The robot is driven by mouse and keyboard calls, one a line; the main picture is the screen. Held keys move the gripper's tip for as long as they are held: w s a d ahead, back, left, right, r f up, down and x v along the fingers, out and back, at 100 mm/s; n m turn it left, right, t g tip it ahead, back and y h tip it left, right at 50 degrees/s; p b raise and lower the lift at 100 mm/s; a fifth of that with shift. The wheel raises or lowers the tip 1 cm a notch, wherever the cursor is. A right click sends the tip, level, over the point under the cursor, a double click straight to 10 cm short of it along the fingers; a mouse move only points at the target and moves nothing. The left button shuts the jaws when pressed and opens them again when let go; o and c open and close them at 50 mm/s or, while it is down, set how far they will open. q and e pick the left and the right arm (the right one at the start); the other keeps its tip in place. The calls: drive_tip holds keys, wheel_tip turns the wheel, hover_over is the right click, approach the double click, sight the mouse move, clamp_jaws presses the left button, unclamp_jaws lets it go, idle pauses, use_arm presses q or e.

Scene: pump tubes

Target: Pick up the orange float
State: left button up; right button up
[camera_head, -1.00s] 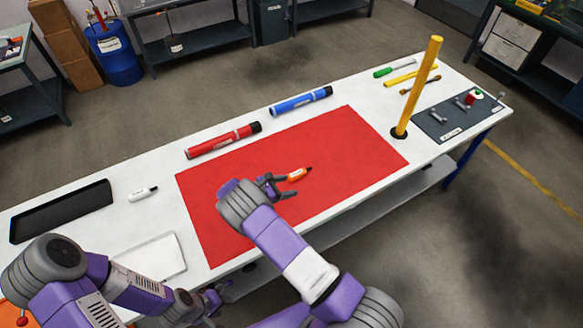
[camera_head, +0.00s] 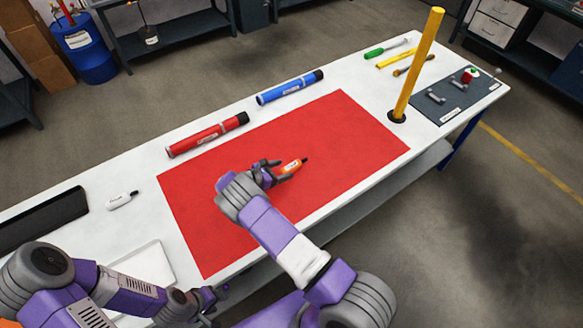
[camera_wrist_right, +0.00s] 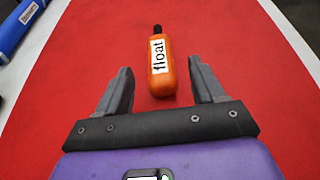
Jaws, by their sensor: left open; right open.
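The orange float (camera_head: 291,166) is a small bottle with a black tip, lying on the red mat (camera_head: 340,130). In the right wrist view the orange float (camera_wrist_right: 160,78) has a white label reading "float" and its black tip points away from me. My right gripper (camera_head: 272,172) is open at the float's near end. In the right wrist view its two fingers (camera_wrist_right: 160,80) stand on either side of the float's lower part, with red gaps on both sides. My left gripper (camera_head: 207,299) is open and empty, low near the table's front edge.
A red tube (camera_head: 207,135) and a blue tube (camera_head: 290,87) lie behind the mat. A yellow pole (camera_head: 418,65) stands upright at the right. A white tray (camera_head: 145,265), a white marker-like bottle (camera_head: 121,201) and a dark tray (camera_head: 45,219) are at the left.

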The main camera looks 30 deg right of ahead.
sight(294, 166)
drive_tip(key=shift+x, duration=1.15)
drive_tip(key=shift+r, duration=0.1)
drive_tip(key=c, duration=1.1)
